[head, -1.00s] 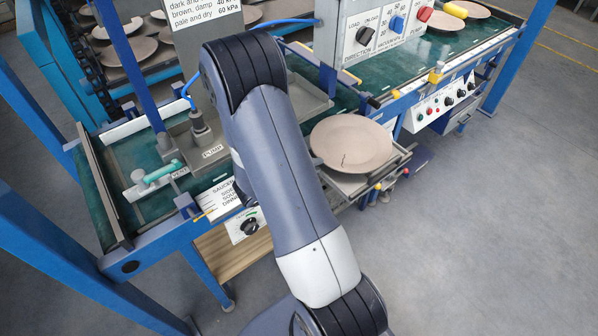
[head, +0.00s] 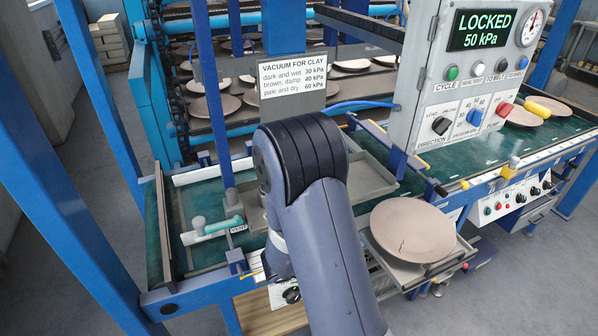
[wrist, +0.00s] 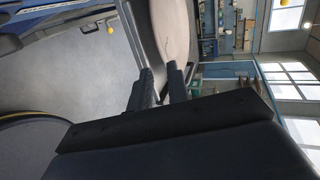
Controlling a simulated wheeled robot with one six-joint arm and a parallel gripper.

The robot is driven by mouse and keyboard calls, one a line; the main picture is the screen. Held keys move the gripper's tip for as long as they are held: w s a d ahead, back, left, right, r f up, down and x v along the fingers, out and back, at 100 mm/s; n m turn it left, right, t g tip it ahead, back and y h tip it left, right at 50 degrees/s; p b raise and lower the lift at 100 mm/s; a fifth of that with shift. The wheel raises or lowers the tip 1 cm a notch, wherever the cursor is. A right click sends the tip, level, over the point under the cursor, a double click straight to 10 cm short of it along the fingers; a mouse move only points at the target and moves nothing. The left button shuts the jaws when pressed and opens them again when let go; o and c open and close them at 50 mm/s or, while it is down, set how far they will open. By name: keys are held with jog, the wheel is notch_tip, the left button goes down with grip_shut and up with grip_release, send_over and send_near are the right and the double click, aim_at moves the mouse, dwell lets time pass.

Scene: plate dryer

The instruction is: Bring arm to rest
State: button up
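My arm (head: 318,215) rises through the middle of the head view and bends over at a black joint. My gripper is hidden there. In the wrist view my gripper (wrist: 160,76) shows two dark fingers with a narrow gap and nothing visible held between them. A pale brown plate (wrist: 178,28) with a thin crack shows beyond the fingertips, seemingly apart from them. In the head view a cracked plate (head: 412,232) lies on a small tray (head: 458,256) right of my arm.
A control panel (head: 470,80) reads LOCKED, 50 kPa. A vacuum sign (head: 292,78) stands behind my arm. The green belt (head: 170,215) carries a teal-handled vent valve (head: 222,226) at left. Blue posts (head: 100,110) stand at left. Racks of plates (head: 205,107) are behind. Floor is open at right.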

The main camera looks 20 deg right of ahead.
aim_at(385, 244)
jog(key=shift+d, duration=0.15)
jog(key=p+x, duration=0.1)
jog(key=x, duration=1)
jog(key=shift+d, duration=0.25)
jog(key=shift+d+f, duration=0.2)
jog(key=shift+f, duration=0.1)
jog(key=shift+a+r, duration=0.1)
jog(key=shift+r, duration=0.05)
